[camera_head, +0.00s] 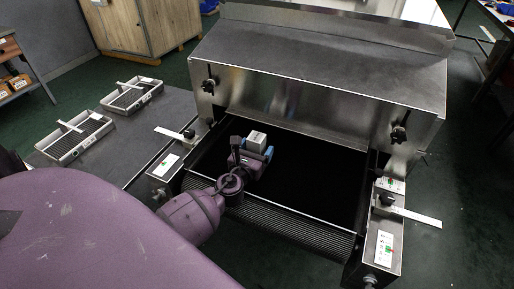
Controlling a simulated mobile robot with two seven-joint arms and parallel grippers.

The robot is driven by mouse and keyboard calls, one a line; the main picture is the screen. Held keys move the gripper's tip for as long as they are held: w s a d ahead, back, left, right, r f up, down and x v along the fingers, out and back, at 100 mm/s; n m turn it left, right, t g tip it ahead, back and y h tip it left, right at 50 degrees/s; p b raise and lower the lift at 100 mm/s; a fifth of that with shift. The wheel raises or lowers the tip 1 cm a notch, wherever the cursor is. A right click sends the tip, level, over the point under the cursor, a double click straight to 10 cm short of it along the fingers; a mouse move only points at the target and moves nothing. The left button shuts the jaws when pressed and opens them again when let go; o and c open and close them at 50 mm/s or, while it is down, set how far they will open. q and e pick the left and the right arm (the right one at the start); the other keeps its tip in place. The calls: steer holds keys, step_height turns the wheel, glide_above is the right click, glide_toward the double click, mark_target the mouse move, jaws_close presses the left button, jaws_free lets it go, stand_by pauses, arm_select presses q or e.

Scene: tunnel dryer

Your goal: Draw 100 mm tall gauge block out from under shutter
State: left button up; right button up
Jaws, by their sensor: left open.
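The gauge block (257,138), a small grey block with a pale top, stands upright on the black belt (315,175) in front of the dryer's shutter (300,118). The shutter is a shiny metal panel across the dryer mouth, with its lower edge behind the block. My left gripper (253,152), purple with blue fingertips, is at the near side of the block and open. The fingers overlap the block's lower part, so I cannot tell whether they touch it. The block's foot is hidden by the gripper. My right gripper is out of view.
Black clamp knobs (399,133) sit on the hood front. Side brackets with pale rulers (408,213) flank the belt. A ribbed roller (300,232) lies at the belt's near end. Two slotted trays (131,95) rest on the grey table at left. The belt right of the gripper is clear.

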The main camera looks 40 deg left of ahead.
arm_select(q)
steer(key=v, duration=0.9)
steer(key=shift+a+f, duration=0.1)
steer(key=shift+s, duration=0.65)
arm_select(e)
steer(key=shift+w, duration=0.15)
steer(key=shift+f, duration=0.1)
